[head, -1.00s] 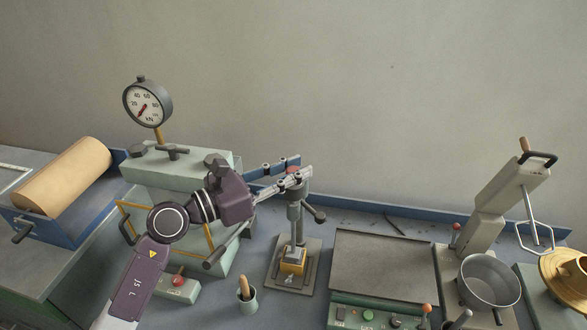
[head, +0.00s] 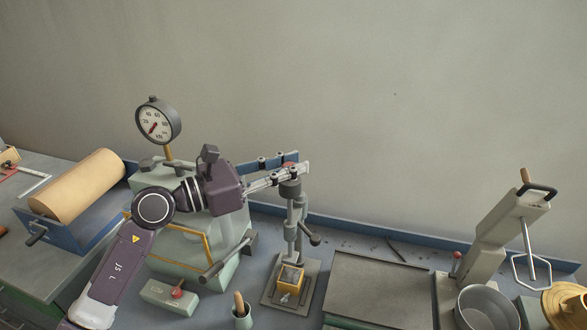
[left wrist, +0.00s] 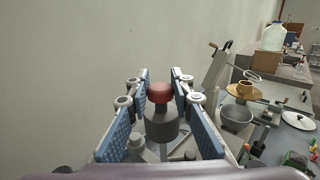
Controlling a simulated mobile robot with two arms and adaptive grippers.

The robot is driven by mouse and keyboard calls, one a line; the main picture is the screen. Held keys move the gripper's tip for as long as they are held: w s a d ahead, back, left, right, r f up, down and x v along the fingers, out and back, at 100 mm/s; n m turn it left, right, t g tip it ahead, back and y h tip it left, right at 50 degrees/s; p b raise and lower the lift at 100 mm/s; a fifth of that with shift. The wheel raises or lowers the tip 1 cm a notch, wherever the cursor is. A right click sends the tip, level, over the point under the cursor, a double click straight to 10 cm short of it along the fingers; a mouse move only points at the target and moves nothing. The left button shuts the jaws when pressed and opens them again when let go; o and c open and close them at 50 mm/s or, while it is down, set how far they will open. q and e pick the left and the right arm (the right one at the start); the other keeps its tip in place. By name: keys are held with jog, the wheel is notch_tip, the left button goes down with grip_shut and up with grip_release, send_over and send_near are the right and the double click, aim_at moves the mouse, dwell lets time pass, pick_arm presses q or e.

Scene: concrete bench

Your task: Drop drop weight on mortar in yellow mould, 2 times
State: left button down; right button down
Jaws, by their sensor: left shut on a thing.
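My left gripper (head: 289,171) is shut on the drop weight (head: 290,188), a dark grey cylinder with a red knob on top. The weight is high on its stand, well above the yellow mould (head: 281,284). In the left wrist view the red knob (left wrist: 160,94) and grey body (left wrist: 161,124) sit between the blue-padded fingers. The mould stands on a grey base plate, and grey mortar (head: 290,273) shows in its top. A dark side handle (head: 312,238) sticks out from the stand. My right gripper is not in view.
A pale green press with a round gauge (head: 158,120) stands behind my left arm. A small cup (head: 241,320) stands left of the mould. A flat-topped table unit (head: 378,285) and a mixer with a metal bowl (head: 487,310) are to the right.

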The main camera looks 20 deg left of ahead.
pick_arm(q)
jog(key=shift+a+r, duration=0.1)
jog(key=shift+r, duration=0.2)
jog(key=c, duration=1.9)
grip_release()
jog(key=shift+c, duration=0.2)
jog(key=shift+o, duration=1.4)
jog(key=shift+f, duration=0.1)
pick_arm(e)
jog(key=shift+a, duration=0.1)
pick_arm(q)
jog(key=shift+s, duration=0.1)
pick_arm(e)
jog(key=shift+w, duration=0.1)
pick_arm(q)
jog(key=shift+s+a+f, duration=0.1)
jog(key=shift+s+a, duration=0.05)
jog(key=v, duration=1.1)
jog(key=shift+s+a, duration=0.15)
jog(key=shift+s, duration=0.05)
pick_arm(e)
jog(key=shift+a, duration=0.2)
